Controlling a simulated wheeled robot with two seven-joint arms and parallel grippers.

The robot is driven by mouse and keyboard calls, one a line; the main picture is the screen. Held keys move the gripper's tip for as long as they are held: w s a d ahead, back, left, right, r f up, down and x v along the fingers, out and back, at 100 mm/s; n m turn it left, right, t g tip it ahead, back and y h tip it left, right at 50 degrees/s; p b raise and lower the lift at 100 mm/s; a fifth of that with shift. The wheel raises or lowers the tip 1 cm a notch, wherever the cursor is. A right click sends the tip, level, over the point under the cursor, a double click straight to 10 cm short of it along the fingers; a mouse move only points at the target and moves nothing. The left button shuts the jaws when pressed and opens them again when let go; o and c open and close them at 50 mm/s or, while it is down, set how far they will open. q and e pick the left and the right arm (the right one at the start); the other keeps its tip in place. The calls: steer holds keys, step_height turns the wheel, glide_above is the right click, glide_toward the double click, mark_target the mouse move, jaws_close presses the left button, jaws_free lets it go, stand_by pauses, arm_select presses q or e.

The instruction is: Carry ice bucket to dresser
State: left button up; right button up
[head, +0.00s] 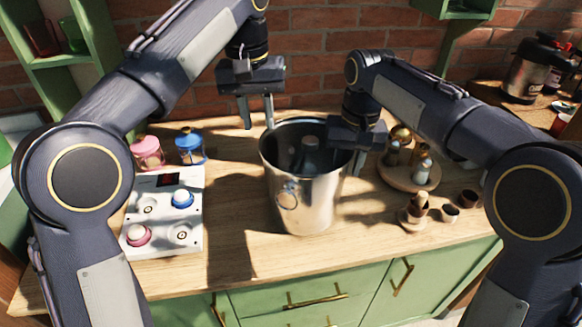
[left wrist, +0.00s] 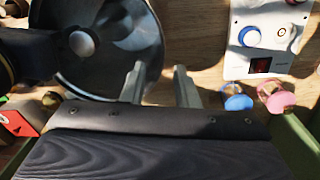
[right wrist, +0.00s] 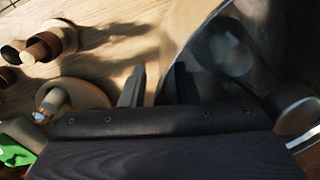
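A shiny metal ice bucket (head: 305,190) stands upright on the wooden top of a green cabinet (head: 240,265), with a round handle on its front. Its dark inside holds something rounded that I cannot make out. My left gripper (head: 257,112) is open behind the bucket's left rim. In the left wrist view the left gripper (left wrist: 160,88) has its fingers apart and empty, just beside the bucket (left wrist: 115,85). My right gripper (head: 358,160) is at the right rim. In the right wrist view the right gripper (right wrist: 156,88) has fingers apart, with the rim seemingly between them. Contact is unclear.
A white panel (head: 160,215) with blue and pink knobs lies left of the bucket, with pink (head: 147,153) and blue (head: 190,147) lanterns behind it. A round wooden tray (head: 407,177) with small bottles and several small cups (head: 449,213) stand right. A brick wall is behind.

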arm_select(q)
step_height(320, 180, up, 2)
arm_select(e)
steer(key=shift+r, duration=0.1)
steer(key=r, duration=1.1)
steer(key=shift+d+r, duration=0.35)
